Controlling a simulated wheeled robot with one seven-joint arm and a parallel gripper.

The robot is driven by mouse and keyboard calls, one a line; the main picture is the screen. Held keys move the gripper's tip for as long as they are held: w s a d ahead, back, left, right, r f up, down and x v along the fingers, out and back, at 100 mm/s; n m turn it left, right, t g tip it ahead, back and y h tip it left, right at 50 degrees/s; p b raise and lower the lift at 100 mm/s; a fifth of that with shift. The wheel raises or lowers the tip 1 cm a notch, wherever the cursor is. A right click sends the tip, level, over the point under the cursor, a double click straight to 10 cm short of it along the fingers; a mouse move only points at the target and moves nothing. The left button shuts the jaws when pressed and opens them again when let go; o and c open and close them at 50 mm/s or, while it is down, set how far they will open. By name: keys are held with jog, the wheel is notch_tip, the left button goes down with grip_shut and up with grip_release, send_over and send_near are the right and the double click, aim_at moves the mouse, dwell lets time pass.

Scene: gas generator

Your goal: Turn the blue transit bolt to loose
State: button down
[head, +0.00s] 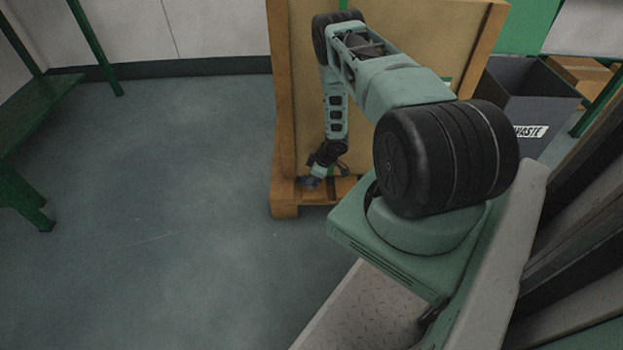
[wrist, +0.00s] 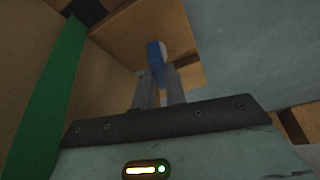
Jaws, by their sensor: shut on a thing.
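The blue transit bolt (wrist: 155,58) shows in the wrist view at the tips of my gripper (wrist: 158,78). The two grey fingers are close together with the blue part between their ends. Part of the bolt is hidden by the fingers, and its turned position cannot be told. In the head view my gripper (head: 317,177) reaches down to the low front of the wooden crate (head: 283,120), near its base. The bolt is too small and too covered to make out there.
A green strap (wrist: 47,95) runs along the crate at the left of the wrist view. A grey waste bin (head: 520,100) stands right of the crate. A green bench (head: 35,110) is at the far left. The floor (head: 150,220) between is clear.

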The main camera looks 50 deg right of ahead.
jog(key=shift+n+y, duration=0.3)
jog(key=shift+n, duration=0.4)
jog(key=c, duration=1.4)
grip_release()
jog(key=shift+c, duration=0.2)
jog(key=shift+r, duration=0.1)
jog(key=p+v, duration=0.5)
jog(key=v, duration=1.2)
jog(key=shift+d+p, duration=0.15)
jog(key=shift+p, duration=0.25)
jog(key=shift+w+r, duration=0.1)
